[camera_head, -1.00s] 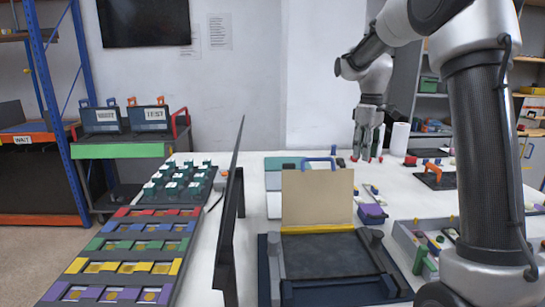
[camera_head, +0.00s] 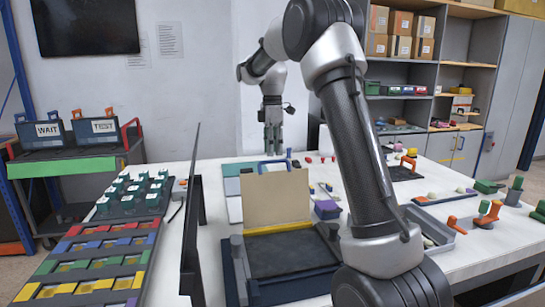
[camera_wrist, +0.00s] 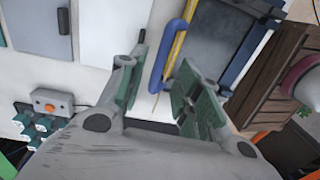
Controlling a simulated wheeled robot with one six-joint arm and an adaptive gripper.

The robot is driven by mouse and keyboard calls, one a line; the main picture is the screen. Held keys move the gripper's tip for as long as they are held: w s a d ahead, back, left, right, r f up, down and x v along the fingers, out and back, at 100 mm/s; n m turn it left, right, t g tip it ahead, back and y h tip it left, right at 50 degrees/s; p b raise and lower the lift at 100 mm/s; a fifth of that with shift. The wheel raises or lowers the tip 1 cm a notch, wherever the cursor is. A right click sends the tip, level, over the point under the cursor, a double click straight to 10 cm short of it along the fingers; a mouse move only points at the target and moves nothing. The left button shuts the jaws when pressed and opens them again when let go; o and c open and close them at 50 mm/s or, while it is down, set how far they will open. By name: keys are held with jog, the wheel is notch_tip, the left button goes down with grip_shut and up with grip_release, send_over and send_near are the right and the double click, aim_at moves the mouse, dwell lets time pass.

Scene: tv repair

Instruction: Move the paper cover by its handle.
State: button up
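The paper cover (camera_head: 277,199) is a tan upright panel behind a dark tray-like fixture on the table. A blue handle (camera_head: 263,164) shows at its top edge. My gripper (camera_head: 273,149) points down just above and behind that handle in the head view. In the wrist view my gripper (camera_wrist: 163,65) has its two fingers apart, with a blue handle (camera_wrist: 172,52) showing between them beside a yellow strip. Nothing is clamped. I cannot tell whether the handle is at fingertip depth.
A thin dark upright screen (camera_head: 192,225) stands left of the fixture (camera_head: 290,255). Coloured trays (camera_head: 95,262) and green-and-white blocks line the left of the table.

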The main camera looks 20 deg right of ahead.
jog(key=shift+s+f, duration=0.1)
jog(key=shift+f, duration=1.45)
grip_shut()
jog(key=shift+s, duration=0.1)
